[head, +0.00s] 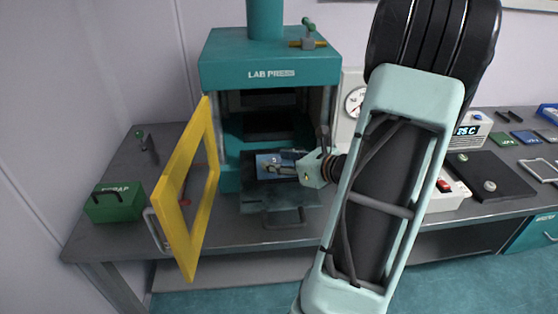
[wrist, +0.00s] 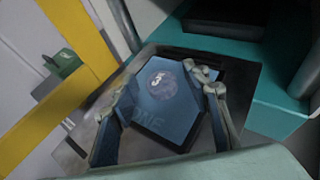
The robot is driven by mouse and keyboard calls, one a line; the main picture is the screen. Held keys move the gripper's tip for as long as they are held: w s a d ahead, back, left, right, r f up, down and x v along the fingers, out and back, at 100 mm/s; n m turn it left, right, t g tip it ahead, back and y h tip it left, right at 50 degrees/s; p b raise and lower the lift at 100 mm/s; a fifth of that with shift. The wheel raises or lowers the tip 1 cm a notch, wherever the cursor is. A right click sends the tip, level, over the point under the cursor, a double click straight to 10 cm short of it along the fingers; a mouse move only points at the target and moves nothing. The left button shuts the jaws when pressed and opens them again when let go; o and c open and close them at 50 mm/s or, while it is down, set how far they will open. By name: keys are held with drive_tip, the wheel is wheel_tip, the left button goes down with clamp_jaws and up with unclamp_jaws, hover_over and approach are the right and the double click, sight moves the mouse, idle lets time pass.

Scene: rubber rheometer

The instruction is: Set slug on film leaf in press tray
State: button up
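A round grey slug marked "3" (wrist: 162,84) lies on a blue film leaf (wrist: 158,120) in the wrist view. The leaf sits on the dark press tray (wrist: 86,128), which juts out in front of the teal lab press. In the head view the leaf (head: 268,162) and tray (head: 280,197) show partly behind my gripper (head: 283,169). In the wrist view my gripper (wrist: 162,76) has its fingers spread to either side of the slug, with blue leaf showing between them and it. Whether the slug touches the leaf all round is hard to tell.
The yellow press door (head: 186,185) stands open at the left. A green scrap box (head: 115,204) is beyond it. A gauge (head: 355,101) stands right of the press. A dark mat (head: 478,172) with small round pieces lies at the right.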

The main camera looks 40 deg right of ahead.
drive_tip(key=shift+r, duration=0.2)
drive_tip(key=v, duration=1.2)
drive_tip(key=shift+f, duration=0.1)
